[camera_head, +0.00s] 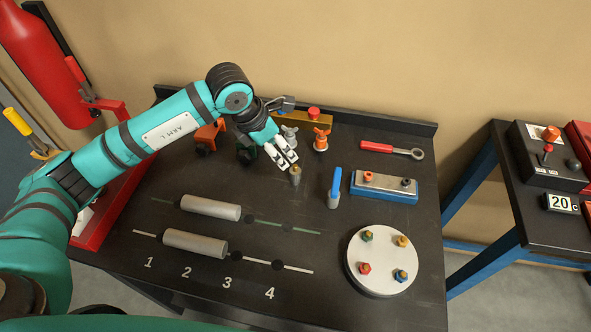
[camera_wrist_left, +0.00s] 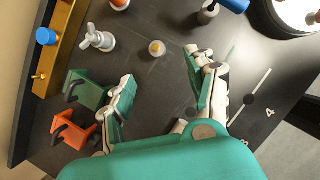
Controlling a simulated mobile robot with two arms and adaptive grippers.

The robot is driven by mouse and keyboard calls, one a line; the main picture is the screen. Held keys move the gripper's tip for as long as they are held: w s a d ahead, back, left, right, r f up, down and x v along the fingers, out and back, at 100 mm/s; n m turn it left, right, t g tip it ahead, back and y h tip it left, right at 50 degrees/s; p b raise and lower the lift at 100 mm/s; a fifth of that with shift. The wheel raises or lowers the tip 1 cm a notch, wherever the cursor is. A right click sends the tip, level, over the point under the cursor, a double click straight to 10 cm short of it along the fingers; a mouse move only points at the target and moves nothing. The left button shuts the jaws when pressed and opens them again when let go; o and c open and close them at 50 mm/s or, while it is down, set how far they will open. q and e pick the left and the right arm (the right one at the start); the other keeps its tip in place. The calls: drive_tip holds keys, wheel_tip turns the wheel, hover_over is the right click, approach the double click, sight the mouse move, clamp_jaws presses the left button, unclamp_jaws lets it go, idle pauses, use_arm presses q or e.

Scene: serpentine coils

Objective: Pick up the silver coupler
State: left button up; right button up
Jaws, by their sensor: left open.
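A silver winged fitting, which looks like the silver coupler (camera_head: 289,134), stands upright near the back of the dark table. My left gripper (camera_head: 284,158) is open and empty, in front of this fitting in the head view. A small silver-grey peg with a brass top (camera_head: 295,175) stands just beyond the fingertips. In the left wrist view this peg (camera_wrist_left: 157,48) lies between the lines of the two fingers, apart from both. My right gripper is not in view.
An orange winged fitting (camera_head: 321,139) stands right of the silver one. Orange (camera_head: 208,136) and green clamps stand left. Two grey cylinders (camera_head: 210,207) lie front left.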

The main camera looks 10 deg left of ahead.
sight(293, 167)
use_arm(q)
drive_tip(key=p+x, duration=0.2)
drive_tip(key=x, duration=0.6)
drive_tip(key=shift+d, duration=0.15)
drive_tip(key=shift+w+d+f+p, duration=0.1)
drive_tip(key=shift+w+f+p, duration=0.2)
drive_tip(key=shift+f+p, duration=0.4)
drive_tip(key=p+x, duration=0.1)
drive_tip(key=x, duration=0.2)
drive_tip(key=shift+w+f, duration=0.1)
drive_tip(key=shift+w, duration=0.1)
drive_tip(key=shift+w+f, duration=0.1)
drive_tip(key=shift+f, duration=0.25)
drive_tip(key=shift+c, duration=0.2)
clamp_jaws()
